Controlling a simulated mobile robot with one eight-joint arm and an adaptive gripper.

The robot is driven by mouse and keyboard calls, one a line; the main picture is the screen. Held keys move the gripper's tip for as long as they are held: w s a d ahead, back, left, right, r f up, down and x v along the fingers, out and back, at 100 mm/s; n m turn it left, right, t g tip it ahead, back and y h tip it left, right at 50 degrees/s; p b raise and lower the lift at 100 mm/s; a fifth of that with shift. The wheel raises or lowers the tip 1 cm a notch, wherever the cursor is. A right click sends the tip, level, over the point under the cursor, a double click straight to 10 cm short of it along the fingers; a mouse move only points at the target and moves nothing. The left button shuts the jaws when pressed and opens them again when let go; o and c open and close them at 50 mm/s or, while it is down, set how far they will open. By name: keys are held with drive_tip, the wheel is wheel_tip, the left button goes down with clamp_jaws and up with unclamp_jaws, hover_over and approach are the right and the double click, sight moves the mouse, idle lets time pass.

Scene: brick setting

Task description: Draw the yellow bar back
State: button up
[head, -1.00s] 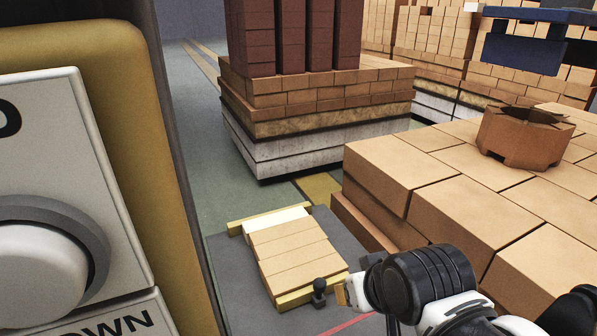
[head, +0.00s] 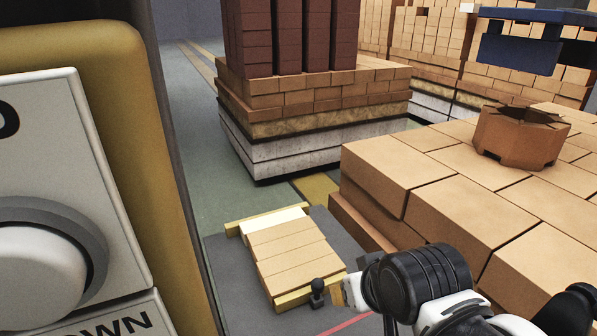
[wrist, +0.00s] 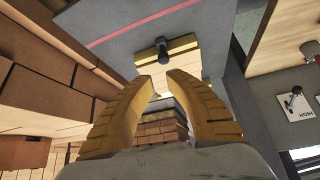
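The yellow bar (head: 294,298) lies across the near end of a short row of tan bricks (head: 287,247) on a grey surface. A black knob (head: 317,289) stands up from it. Another yellow bar (head: 238,225) lies at the far end of the row. In the wrist view the near bar (wrist: 183,47) and its knob (wrist: 162,46) show just beyond my fingertips. My gripper (head: 340,292) is beside the knob, to its right in the head view. In the wrist view my gripper (wrist: 162,82) is open, with an empty gap between its yellow fingers.
A large stack of tan bricks (head: 440,200) with a ring-shaped brick piece (head: 520,138) on top stands close on the right. A pallet stack (head: 310,95) stands behind. A red line (head: 345,326) crosses the grey surface. A panel with buttons (head: 60,190) fills the left foreground.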

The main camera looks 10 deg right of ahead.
drive_tip(key=o, duration=0.5)
drive_tip(key=shift+w+r, duration=0.15)
drive_tip(key=shift+w, duration=0.05)
drive_tip(key=shift+o, duration=0.5)
drive_tip(key=w+g, duration=0.1)
drive_tip(key=w, duration=0.1)
drive_tip(key=w+g+p, duration=0.1)
drive_tip(key=w, duration=0.1)
drive_tip(key=w+g+p, duration=0.1)
drive_tip(key=w, duration=0.1)
drive_tip(key=shift+a+r+m, duration=0.1)
drive_tip(key=shift+r+m, duration=0.2)
drive_tip(key=shift+r, duration=0.1)
drive_tip(key=g+p, duration=0.2)
drive_tip(key=g, duration=0.2)
hover_over(319, 283)
drive_tip(key=shift+m, duration=0.4)
wheel_tip(319, 283, down, 7)
drive_tip(key=shift+s+f, duration=0.1)
drive_tip(key=shift+s, duration=0.05)
drive_tip(key=f+b, duration=0.1)
drive_tip(key=f, duration=0.2)
drive_tip(key=f+b, duration=0.1)
drive_tip(key=f, duration=0.3)
drive_tip(key=f+b, duration=0.2)
drive_tip(key=f, duration=0.1)
drive_tip(key=shift+w+f, duration=0.3)
drive_tip(key=shift+f, duration=0.05)
clamp_jaws()
drive_tip(key=shift+s, duration=0.1)
